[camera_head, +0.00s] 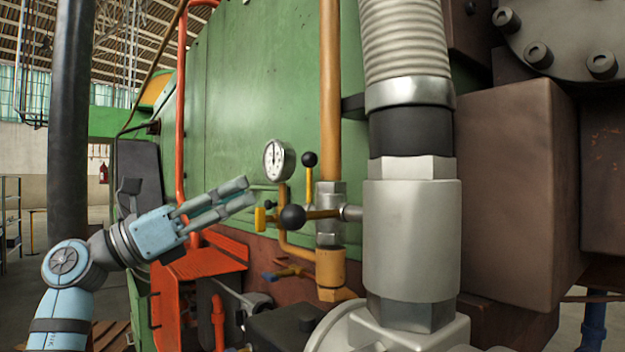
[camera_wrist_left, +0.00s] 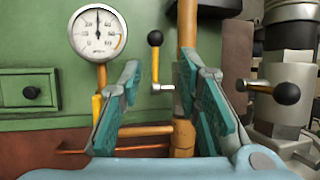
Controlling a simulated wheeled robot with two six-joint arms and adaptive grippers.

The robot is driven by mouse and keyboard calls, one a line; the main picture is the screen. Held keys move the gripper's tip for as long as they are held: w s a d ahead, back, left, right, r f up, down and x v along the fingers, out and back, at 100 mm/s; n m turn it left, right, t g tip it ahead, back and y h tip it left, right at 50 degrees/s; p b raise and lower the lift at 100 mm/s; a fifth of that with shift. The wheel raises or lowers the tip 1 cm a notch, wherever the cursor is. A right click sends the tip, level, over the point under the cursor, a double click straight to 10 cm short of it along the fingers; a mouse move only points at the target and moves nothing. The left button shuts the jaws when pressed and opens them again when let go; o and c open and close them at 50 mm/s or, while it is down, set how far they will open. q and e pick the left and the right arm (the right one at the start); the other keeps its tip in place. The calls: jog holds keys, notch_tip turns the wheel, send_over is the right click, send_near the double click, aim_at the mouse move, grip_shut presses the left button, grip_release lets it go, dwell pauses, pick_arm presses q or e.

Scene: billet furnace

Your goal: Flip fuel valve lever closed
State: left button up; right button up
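A yellow valve lever with a black ball knob (camera_head: 309,160) stands upright at the valve on the vertical yellow pipe. In the left wrist view its knob (camera_wrist_left: 155,38) shows between my fingers, farther off. A second lever with a larger black ball (camera_head: 292,217) points out towards the head camera; a ball-ended lever also shows at the right in the left wrist view (camera_wrist_left: 287,92). I cannot tell which lever is the fuel valve's. My left gripper (camera_head: 242,190) is open and empty, left of the levers and apart from them. My right gripper is out of view.
A round pressure gauge (camera_head: 278,160) stands close by the left fingers. A thick grey metal pipe fitting (camera_head: 412,240) is right of the levers. An orange-red metal box (camera_head: 195,285) lies below my left arm. The green furnace wall (camera_head: 250,90) is behind.

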pick_arm(q)
jog(key=p, duration=0.3)
send_near(310, 168)
jog(key=w+d+r, duration=0.2)
jog(key=shift+g, duration=0.3)
jog(key=p+x, duration=0.1)
jog(key=x, duration=0.1)
jog(key=p+x, duration=0.1)
jog(key=x, duration=0.1)
jog(key=p+x, duration=0.1)
jog(key=x, duration=0.1)
jog(key=shift+s+d, duration=0.2)
jog(key=shift+d, duration=0.35)
jog(key=shift+w+d, duration=0.1)
jog(key=shift+w, duration=0.05)
jog(key=shift+w+f, duration=0.1)
jog(key=shift+w, duration=0.05)
grip_shut()
